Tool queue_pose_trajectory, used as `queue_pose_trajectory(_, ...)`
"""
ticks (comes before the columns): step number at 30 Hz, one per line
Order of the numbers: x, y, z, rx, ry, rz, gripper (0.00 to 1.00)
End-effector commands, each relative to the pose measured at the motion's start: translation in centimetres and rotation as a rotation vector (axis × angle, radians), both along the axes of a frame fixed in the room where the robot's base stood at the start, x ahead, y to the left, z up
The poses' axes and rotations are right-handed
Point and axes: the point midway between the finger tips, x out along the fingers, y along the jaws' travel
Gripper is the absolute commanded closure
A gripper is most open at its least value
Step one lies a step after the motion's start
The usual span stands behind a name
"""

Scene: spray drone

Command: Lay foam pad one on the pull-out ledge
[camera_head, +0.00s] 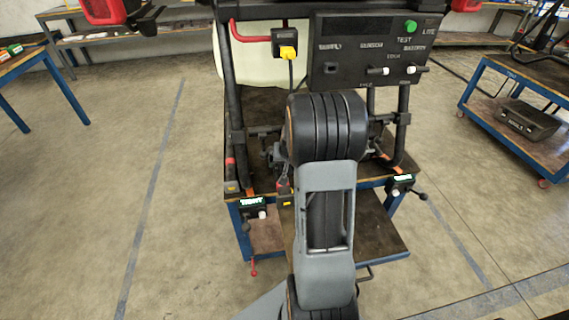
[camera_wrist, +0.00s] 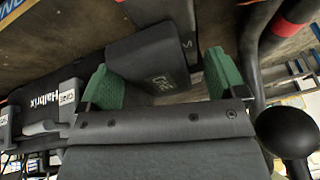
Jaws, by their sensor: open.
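My gripper (camera_wrist: 163,84) has two green fingertips, set apart, in the wrist view. A dark grey block (camera_wrist: 150,50) with pale print on its end lies beyond and between the fingertips. It may be a foam pad, but the print is too small to read surely. I cannot tell whether the fingers touch it. In the head view my arm hides the gripper and this block. A brown board with a handle, perhaps the pull-out ledge (camera_head: 375,238), sticks out low at the front right of the blue-legged stand.
A black frame with a control panel (camera_head: 372,50) stands on the stand. In the wrist view, a dark "Halbrix" part (camera_wrist: 50,92) is at left, a black ball knob (camera_wrist: 288,130) and red-banded tube (camera_wrist: 288,28) at right. A cart (camera_head: 500,110) stands right; floor at left is clear.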

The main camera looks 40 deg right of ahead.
Motion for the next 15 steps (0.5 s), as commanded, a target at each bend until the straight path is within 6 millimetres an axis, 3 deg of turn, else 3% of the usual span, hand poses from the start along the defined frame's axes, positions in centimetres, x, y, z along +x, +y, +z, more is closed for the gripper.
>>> queue_pose_trajectory(6,0.01,-0.01,0.03,0.000,0.000,0.000,0.10)
queue_pose_trajectory(15,-0.01,-0.04,0.02,0.000,0.000,0.000,0.38)
